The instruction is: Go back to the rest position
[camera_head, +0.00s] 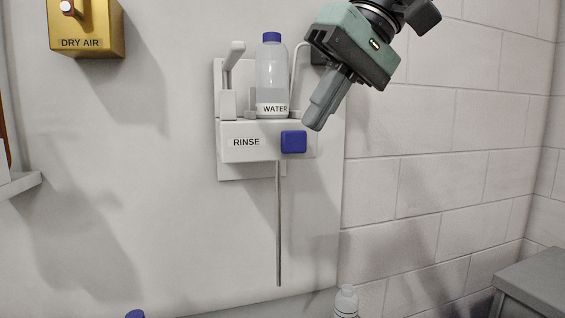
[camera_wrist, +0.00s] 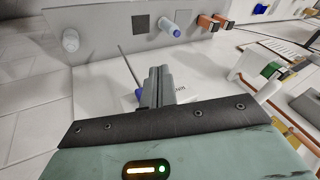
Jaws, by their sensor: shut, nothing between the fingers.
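My gripper (camera_head: 318,117) is shut and empty. In the head view it points down and to the left, in front of the right end of the white rinse unit (camera_head: 230,153) on the wall. The unit carries a "RINSE" label and a blue square button (camera_head: 293,142), just left of and below my fingertips. I cannot tell whether they touch the unit. A bottle labelled "WATER" (camera_head: 271,80) with a blue cap stands upright on the unit. In the wrist view my shut fingers (camera_wrist: 158,85) hide part of the unit; a piece of blue shows beside them.
A gold "DRY AIR" box (camera_head: 87,28) hangs at the upper left. A thin rod (camera_head: 278,225) hangs below the rinse unit. A white bottle (camera_head: 346,302) stands at the bottom, and a grey box (camera_head: 535,280) is at the lower right. The brick wall at right is bare.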

